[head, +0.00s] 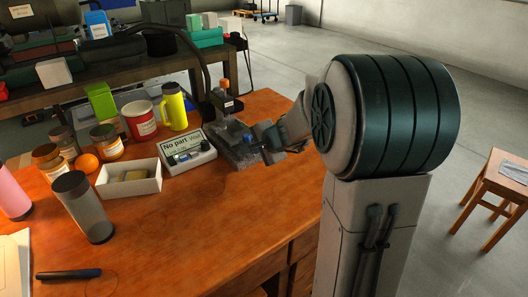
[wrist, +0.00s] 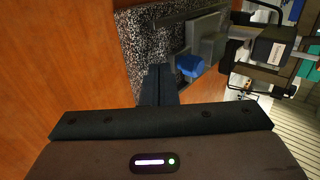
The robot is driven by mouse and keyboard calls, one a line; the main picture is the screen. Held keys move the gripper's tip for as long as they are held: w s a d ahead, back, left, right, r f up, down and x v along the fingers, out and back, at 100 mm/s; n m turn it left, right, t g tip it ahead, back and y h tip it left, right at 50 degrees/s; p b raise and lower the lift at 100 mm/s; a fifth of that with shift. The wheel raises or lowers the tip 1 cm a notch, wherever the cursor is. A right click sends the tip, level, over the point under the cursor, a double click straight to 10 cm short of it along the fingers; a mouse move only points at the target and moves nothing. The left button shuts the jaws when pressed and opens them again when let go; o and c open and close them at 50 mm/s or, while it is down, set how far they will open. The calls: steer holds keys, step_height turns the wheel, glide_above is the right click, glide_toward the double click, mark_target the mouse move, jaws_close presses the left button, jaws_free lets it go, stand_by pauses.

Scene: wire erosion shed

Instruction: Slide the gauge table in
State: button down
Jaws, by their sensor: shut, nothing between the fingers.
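The gauge stands near the table's far right edge, with a speckled granite base (head: 241,157) that also shows in the wrist view (wrist: 150,38). A grey gauge table (wrist: 206,38) with a blue knob (wrist: 189,66) sits on the base; the knob also shows in the head view (head: 247,137). My gripper (head: 266,142) is at the right side of the gauge. In the wrist view its fingers (wrist: 158,84) are together and empty, close beside the blue knob. I cannot tell whether they touch the gauge table.
A display box (head: 188,155) reading "No part" stands left of the gauge. The wooden table's (head: 200,240) front is mostly clear.

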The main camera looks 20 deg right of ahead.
mark_target(246, 138)
steer(key=shift+w+a, duration=0.25)
steer(key=shift+w, duration=0.4)
steer(key=shift+w, duration=0.1)
steer(key=w, duration=0.1)
steer(key=w+a, duration=0.1)
steer(key=w, duration=0.2)
steer(key=shift+w+a, duration=0.3)
steer(key=shift+w, duration=0.1)
steer(key=shift+s, duration=0.1)
steer(key=shift+s+f, duration=0.1)
steer(key=shift+s, duration=0.15)
steer(key=s+b, duration=0.1)
steer(key=s+d, duration=0.1)
steer(key=shift+s+b, duration=0.35)
steer(key=p+v, duration=0.2)
steer(key=v, duration=0.8)
steer(key=shift+s+p, duration=0.3)
steer(key=shift+d, duration=0.1)
